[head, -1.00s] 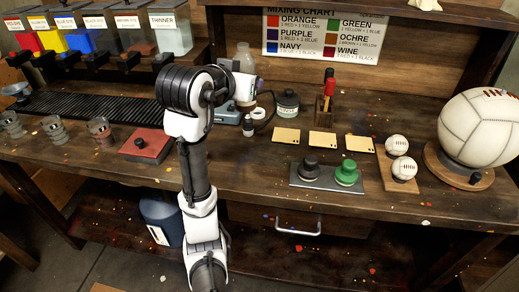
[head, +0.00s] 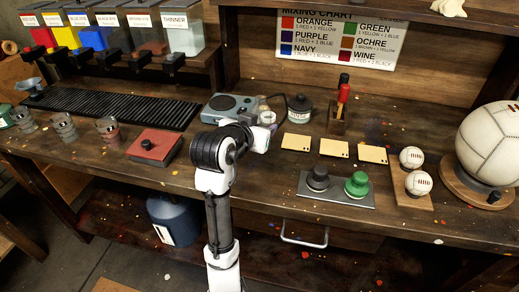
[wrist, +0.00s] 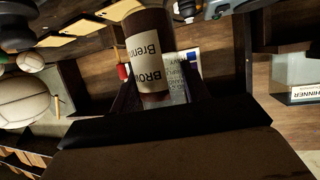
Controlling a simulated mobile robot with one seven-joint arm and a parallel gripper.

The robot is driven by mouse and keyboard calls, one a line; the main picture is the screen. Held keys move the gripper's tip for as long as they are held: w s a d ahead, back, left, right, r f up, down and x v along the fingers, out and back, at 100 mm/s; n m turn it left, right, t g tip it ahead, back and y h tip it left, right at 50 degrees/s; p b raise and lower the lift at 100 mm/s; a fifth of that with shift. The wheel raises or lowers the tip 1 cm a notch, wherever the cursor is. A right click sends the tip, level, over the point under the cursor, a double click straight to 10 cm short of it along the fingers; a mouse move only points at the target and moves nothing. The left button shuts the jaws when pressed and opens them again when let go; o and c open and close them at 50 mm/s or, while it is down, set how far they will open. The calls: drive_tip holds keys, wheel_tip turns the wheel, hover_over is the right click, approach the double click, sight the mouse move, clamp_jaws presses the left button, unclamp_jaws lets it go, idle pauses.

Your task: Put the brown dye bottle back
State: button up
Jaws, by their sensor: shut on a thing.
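My gripper (wrist: 160,98) is shut on the brown dye bottle (wrist: 150,22) in the wrist view. The bottle is dark brown with a cream label (wrist: 150,58) whose visible letters begin "BRO". It sits between my two dark fingers, and its lower end is partly hidden by the gripper. In the head view my arm's end is over the middle of the bench, in front of the grey hot plate (head: 229,108). My fingers and the bottle cannot be made out clearly there.
Labelled dispensers (head: 183,35) line the back left. Bare bench lies at front right.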

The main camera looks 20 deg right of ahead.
drive_tip(key=shift+f, duration=3.85)
drive_tip(key=shift+f, duration=0.15)
drive_tip(key=o, duration=1.1)
